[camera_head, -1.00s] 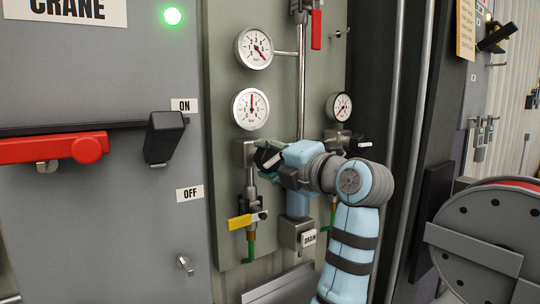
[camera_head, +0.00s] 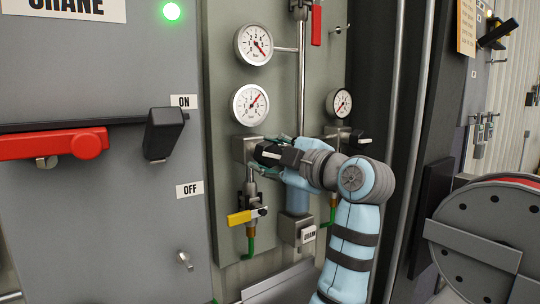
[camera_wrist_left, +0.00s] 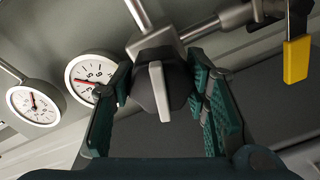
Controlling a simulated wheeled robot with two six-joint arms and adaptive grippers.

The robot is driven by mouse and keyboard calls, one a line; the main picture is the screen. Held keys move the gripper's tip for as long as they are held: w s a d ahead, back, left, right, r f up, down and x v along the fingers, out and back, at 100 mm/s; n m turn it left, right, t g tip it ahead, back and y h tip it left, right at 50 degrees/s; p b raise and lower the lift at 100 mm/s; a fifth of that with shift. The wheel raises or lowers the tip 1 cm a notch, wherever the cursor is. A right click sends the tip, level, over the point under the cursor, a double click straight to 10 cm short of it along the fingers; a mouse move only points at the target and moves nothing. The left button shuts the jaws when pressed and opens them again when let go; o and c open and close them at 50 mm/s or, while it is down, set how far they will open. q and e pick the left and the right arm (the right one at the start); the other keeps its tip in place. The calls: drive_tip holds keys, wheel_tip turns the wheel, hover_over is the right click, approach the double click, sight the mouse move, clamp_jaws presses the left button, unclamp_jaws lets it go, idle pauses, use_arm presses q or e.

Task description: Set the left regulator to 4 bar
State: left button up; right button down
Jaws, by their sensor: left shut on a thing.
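The left regulator (camera_head: 240,150) sits on the panel under a white dial gauge (camera_head: 250,104). In the head view my left gripper (camera_head: 268,152) covers most of its knob. In the left wrist view the dark round knob (camera_wrist_left: 150,88) with its pale grey bar is between the green fingers of the left gripper (camera_wrist_left: 162,92), which is shut on it. The gauge's red needle points to the upper right; its numbers are too small to read surely. The near gauge (camera_wrist_left: 92,76) also shows in the left wrist view. My right gripper is in neither view.
Another gauge (camera_head: 254,45) is above, and a smaller one (camera_head: 339,103) is to the right with its own knob close behind my arm. A yellow valve handle (camera_head: 239,218) is below. A vertical pipe (camera_head: 301,90) runs beside the gripper.

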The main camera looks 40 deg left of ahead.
sight(275, 156)
use_arm(q)
drive_tip(key=shift+r, duration=0.1)
idle(0.3)
drive_tip(key=o, duration=1.2)
drive_tip(key=shift+a, duration=0.1)
drive_tip(key=v, duration=0.8)
drive_tip(key=shift+w+a, duration=0.1)
drive_tip(key=shift+a, duration=0.25)
